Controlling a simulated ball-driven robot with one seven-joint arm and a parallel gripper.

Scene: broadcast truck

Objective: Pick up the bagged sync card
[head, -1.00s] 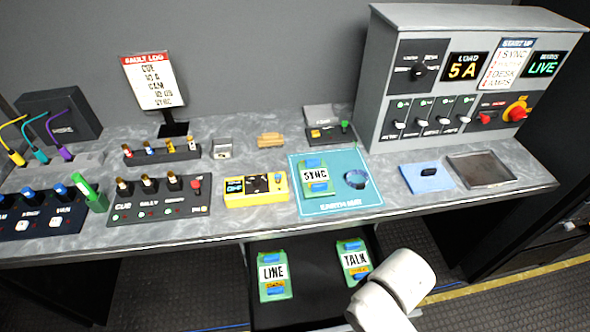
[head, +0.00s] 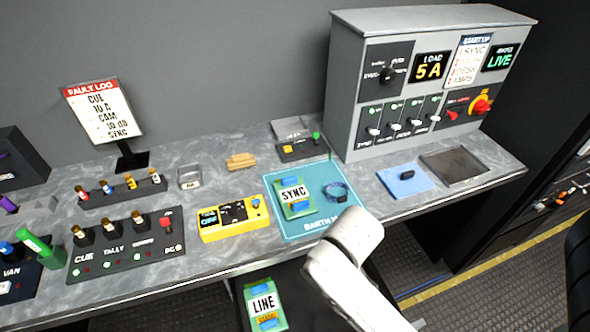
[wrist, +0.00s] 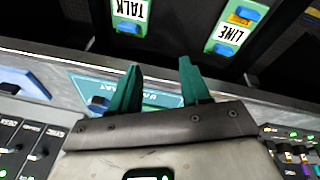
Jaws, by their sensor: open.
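The card labelled SYNC (head: 293,194), green-edged with blue tabs, lies on the left of the teal earth mat (head: 318,202) on the bench. I cannot tell whether a bag covers it. My gripper (wrist: 160,84) is open and empty in the wrist view, its two teal fingers spread in front of the mat (wrist: 155,100). In the head view my arm covers the mat's lower right corner and hides my gripper.
An open drawer below holds a LINE card (head: 262,303) and a TALK card (wrist: 129,12).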

